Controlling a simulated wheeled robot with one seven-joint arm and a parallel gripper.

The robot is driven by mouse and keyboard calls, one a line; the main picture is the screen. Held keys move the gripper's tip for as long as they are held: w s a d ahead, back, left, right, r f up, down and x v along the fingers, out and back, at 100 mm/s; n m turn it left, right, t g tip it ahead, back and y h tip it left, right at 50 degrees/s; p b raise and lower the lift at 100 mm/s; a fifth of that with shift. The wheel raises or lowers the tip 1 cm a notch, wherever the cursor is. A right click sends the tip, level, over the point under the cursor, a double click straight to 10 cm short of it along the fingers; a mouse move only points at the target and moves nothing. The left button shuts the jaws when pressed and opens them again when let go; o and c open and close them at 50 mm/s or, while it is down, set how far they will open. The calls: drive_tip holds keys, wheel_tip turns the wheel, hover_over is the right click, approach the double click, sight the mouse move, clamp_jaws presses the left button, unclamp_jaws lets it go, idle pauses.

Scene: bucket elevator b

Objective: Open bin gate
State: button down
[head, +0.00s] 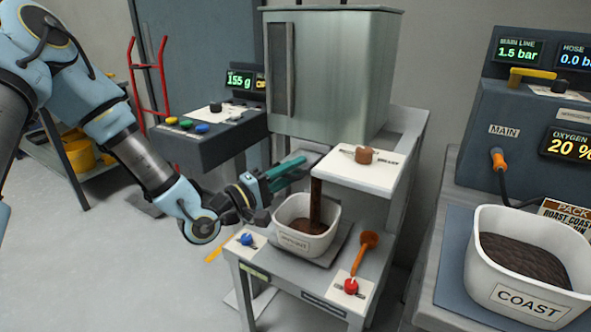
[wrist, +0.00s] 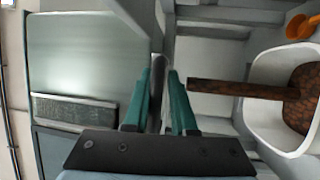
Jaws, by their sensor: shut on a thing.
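The steel bin (head: 325,75) stands above a white shelf (head: 350,170). My gripper (head: 298,165) reaches in from the left, below the bin and beside the shelf. Its teal fingers are shut on a grey gate handle (head: 314,159), partly hidden; the handle also shows between the fingers in the wrist view (wrist: 157,62). A dark brown stream (head: 316,203) falls from under the shelf into a white tub (head: 280,219) that holds brown material. The stream and the tub also show at the right of the wrist view. The gate plate itself is hidden.
A panel (head: 205,135) with coloured buttons and a display reading about 155 g stands at left. Blue (head: 246,239) and red (head: 351,286) knobs and an orange scoop (head: 366,245) are near the tub. A COAST tub (head: 528,294) stands at right.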

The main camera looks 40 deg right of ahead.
drive_tip(key=shift+d+r, duration=0.1)
drive_tip(key=shift+r, duration=0.45)
drive_tip(key=c, duration=0.9)
unclamp_jaws()
drive_tip(key=shift+f, duration=0.15)
drive_tip(key=shift+f, duration=0.15)
drive_tip(key=b+v, duration=0.2)
drive_tip(key=v, duration=0.9)
